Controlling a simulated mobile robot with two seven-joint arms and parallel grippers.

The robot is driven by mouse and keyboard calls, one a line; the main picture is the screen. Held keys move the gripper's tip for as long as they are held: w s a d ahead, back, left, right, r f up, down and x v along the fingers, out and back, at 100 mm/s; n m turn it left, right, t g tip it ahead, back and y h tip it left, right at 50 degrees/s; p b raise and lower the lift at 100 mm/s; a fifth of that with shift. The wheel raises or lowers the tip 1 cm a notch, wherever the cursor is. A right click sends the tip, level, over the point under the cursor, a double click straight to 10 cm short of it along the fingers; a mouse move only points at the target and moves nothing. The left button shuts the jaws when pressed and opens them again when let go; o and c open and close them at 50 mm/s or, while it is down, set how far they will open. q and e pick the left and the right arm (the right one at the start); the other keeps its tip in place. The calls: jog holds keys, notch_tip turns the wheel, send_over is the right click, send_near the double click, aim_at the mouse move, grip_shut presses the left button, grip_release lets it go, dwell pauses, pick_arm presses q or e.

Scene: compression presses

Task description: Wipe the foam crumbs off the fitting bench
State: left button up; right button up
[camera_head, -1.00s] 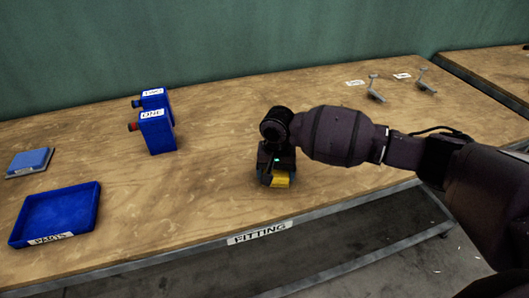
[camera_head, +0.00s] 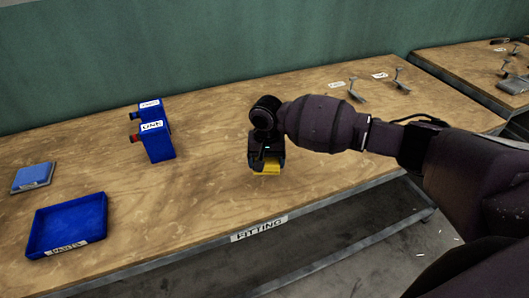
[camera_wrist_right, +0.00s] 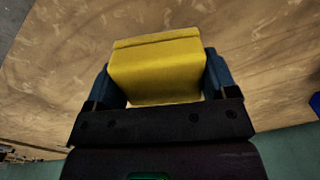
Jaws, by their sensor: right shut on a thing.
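The fitting bench (camera_head: 205,205) is a wooden top with a FITTING label on its front edge. My right gripper (camera_head: 267,160) is shut on a yellow block (camera_head: 267,170), which looks like a sponge, over the middle of the bench near the front edge. The wrist view shows the yellow block (camera_wrist_right: 157,68) held between two blue-grey fingers. I cannot tell whether the block touches the wood. No foam crumbs show clearly on the bench; small white bits (camera_head: 420,254) lie on the floor at the right. My left gripper is not in view.
A blue PARTS tray (camera_head: 67,222) and a blue-topped pad (camera_head: 33,176) are at the left. Two blue labelled containers (camera_head: 157,143) stand at the back. Metal brackets (camera_head: 356,92) and small labels are at the back right. Another bench (camera_head: 460,62) stands beyond.

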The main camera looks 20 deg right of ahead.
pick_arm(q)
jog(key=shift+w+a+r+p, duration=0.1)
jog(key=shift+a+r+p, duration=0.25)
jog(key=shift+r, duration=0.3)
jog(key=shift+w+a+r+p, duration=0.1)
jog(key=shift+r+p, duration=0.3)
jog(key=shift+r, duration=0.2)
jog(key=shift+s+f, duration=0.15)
